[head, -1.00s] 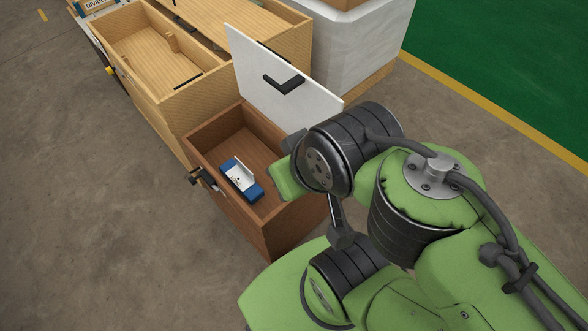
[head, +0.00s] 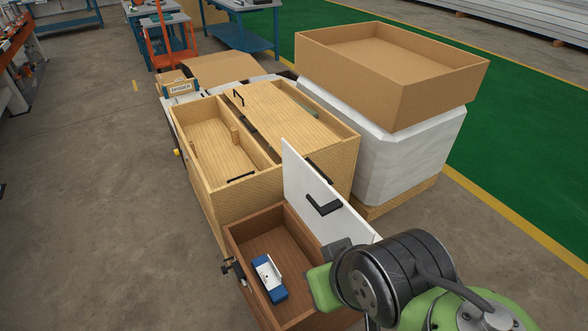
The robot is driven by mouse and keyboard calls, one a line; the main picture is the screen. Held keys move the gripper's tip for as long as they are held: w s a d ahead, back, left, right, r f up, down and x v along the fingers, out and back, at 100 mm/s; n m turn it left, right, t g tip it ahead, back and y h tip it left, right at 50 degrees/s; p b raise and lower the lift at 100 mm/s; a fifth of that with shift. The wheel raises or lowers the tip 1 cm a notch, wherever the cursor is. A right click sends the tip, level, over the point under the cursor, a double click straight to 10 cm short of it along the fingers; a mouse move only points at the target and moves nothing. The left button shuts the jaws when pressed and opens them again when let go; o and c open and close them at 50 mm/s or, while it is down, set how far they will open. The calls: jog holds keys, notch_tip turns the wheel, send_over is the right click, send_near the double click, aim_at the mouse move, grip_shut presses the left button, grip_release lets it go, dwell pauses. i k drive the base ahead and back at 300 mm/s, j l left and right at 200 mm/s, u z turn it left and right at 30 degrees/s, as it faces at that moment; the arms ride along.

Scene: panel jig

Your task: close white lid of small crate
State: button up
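The small crate (head: 250,222) is a brown wooden box at the lower middle of the head view. Its white lid (head: 300,187) stands up, open, along the crate's right side, with a black handle (head: 323,206) on the face towards the crate. A blue and white item (head: 269,277) lies on the crate floor. My arm's end is at the crate's right edge, close to the lid's lower right part, and covers that corner. The fingertips of my gripper are hidden behind my own wrist, so their state and any contact with the lid do not show.
A larger light wooden crate (head: 197,187) with compartments and a sliding-type cover (head: 285,118) stands behind the small crate. A white block (head: 400,165) carrying an open cardboard box (head: 440,88) stands to the right. Bare concrete floor (head: 110,240) is free on the left.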

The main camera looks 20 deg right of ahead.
aim_at(329, 217)
jog(key=l+u, duration=0.2)
jog(key=l, duration=0.3)
jog(key=l+u, duration=0.25)
jog(key=l, duration=0.2)
jog(key=l+u, duration=0.2)
jog(key=l, duration=0.3)
jog(key=k+l+u, duration=0.2)
jog(key=l, duration=0.25)
jog(key=k+l+u, duration=0.2)
jog(key=l, duration=0.25)
jog(key=l+u, duration=0.25)
jog(key=l, duration=0.2)
jog(key=i+j+u, duration=0.1)
jog(key=j+u, duration=0.3)
jog(key=i+j+u, duration=0.1)
jog(key=u, duration=0.3)
jog(key=i+j+u, duration=0.15)
jog(key=u, duration=0.3)
jog(key=j, duration=0.1)
